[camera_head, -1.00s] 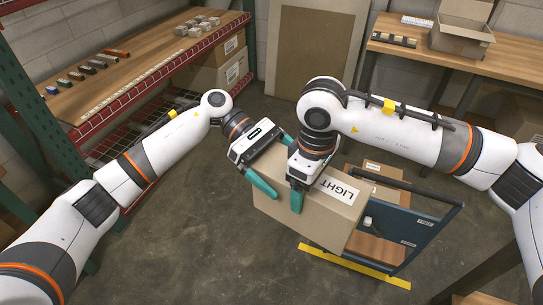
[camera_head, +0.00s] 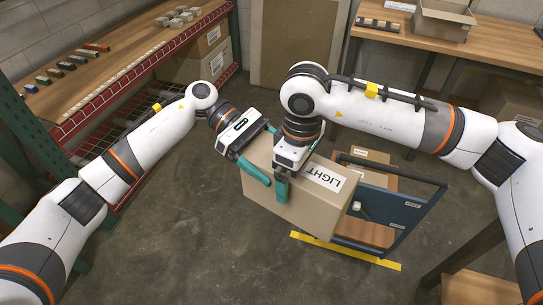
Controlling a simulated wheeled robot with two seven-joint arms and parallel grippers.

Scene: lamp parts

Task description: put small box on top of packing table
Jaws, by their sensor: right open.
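A cardboard box (camera_head: 305,205) with a white "LIGHT" label is in the middle of the head view, tilted in the picture, beside a blue cart. My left gripper (camera_head: 260,150) is at its left end, with its teal fingers spread apart. My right gripper (camera_head: 283,188) points down at the box's top and near side, with its jaws open; its far finger is hidden. I cannot tell whether the box is supported from below. A wooden table (camera_head: 425,48), likely the packing table, stands at the back right.
The blue cart (camera_head: 397,212) carries more cardboard boxes and stands by yellow floor tape (camera_head: 345,252). An open carton (camera_head: 443,20) sits on the back table. A red-edged shelf (camera_head: 110,75) is on the left. Another wooden surface (camera_head: 480,288) is at the lower right. Floor at lower centre is clear.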

